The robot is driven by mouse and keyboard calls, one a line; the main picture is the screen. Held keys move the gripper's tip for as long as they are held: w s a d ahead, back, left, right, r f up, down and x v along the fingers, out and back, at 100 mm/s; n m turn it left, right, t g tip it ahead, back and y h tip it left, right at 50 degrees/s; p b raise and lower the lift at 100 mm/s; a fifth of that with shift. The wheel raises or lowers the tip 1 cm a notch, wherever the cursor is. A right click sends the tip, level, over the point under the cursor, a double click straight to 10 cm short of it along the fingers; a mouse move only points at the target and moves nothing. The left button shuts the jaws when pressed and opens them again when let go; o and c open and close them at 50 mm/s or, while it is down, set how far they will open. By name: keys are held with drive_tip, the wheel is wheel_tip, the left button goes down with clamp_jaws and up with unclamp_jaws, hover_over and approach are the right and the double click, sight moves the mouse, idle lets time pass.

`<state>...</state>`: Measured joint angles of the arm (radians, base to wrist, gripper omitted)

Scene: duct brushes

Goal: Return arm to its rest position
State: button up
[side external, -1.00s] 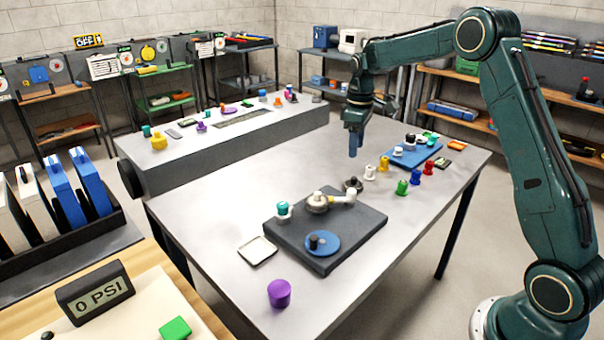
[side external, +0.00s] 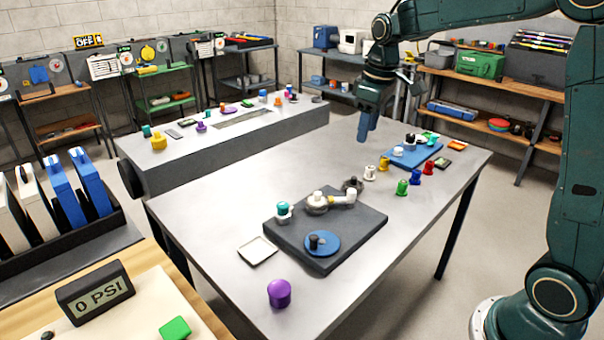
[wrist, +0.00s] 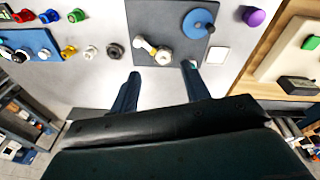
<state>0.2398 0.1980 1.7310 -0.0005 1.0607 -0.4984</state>
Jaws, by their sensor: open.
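My gripper (side external: 367,124) hangs above the far part of the steel table (side external: 225,215), fingers pointing down and nothing between them. In the wrist view my gripper (wrist: 160,85) shows two blue fingers spread apart over bare table. The arm is raised and reaches in from the right of the side view. Below and nearer the camera lies a dark grey plate (side external: 345,250) holding a grey and white fitting (side external: 318,202), a teal-capped part (side external: 283,209) and a blue disc with a black knob (side external: 322,243).
A row of small coloured fittings, including a yellow one (side external: 384,163), stands right of my gripper, beside a blue tray (side external: 428,155). A purple cylinder (side external: 279,293) and a small white tray (side external: 257,251) stand near the front. A long grey bench (side external: 160,180) runs along the left.

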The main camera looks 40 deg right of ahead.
drive_tip(key=s+a+m+t, duration=0.1)
drive_tip(key=s+a, duration=0.2)
drive_tip(key=s, duration=0.5)
drive_tip(key=s+a+m+t, duration=0.1)
drive_tip(key=s+a, duration=0.3)
drive_tip(key=s, duration=0.4)
drive_tip(key=s+a+r+m+t, duration=0.1)
drive_tip(key=s+a, duration=0.2)
drive_tip(key=s, duration=0.5)
drive_tip(key=shift+s+a+t, duration=0.15)
drive_tip(key=shift+s+t, duration=0.05)
drive_tip(key=shift+t, duration=0.2)
drive_tip(key=shift+c, duration=0.4)
